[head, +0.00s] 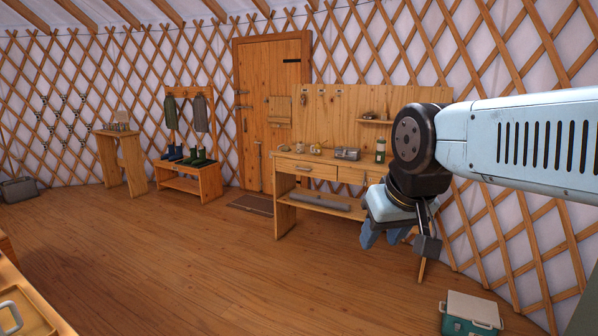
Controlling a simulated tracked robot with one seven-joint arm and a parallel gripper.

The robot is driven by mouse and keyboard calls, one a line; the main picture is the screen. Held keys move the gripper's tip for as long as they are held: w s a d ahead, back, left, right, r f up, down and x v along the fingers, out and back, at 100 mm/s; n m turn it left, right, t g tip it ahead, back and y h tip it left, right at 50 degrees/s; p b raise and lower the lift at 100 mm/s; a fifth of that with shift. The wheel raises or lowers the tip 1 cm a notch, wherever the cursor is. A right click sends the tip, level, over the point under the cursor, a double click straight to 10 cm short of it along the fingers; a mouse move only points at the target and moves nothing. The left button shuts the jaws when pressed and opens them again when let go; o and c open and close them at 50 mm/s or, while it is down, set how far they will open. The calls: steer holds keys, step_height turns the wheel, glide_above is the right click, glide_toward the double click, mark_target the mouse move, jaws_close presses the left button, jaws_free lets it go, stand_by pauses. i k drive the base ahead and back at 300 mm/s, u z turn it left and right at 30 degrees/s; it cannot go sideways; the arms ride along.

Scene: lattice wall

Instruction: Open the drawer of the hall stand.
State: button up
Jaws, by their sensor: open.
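The wooden stand that has drawers, which I take as the hall stand (290,185), is against the wall right of the door. It has a tall back panel with hooks, and two drawer fronts show. The left drawer (306,168) has a bar handle and looks shut. The right drawer (357,177) also looks shut, its right part hidden by my arm. My gripper (384,240) hangs in the air at the right, blue fingers pointing down, open and with nothing seen between them. In the picture it overlaps the stand's right side; its distance from the stand is unclear.
Small items and a green-grey canister (380,150) stand on the stand's top. A bench with boots (188,180) and a small table (122,158) are to the left. A teal box (471,314) is on the floor at front right. The middle floor is clear.

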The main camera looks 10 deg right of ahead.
mark_target(312, 164)
steer(key=z, duration=0.3)
steer(key=i, duration=1.2)
steer(key=z, duration=0.4)
steer(key=i, duration=1.15)
steer(key=u, duration=0.35)
steer(key=i, duration=1.25)
steer(key=u, duration=0.9)
steer(key=i, duration=0.8)
steer(key=u, duration=0.25)
steer(key=k, duration=0.75)
steer(key=u, duration=0.2)
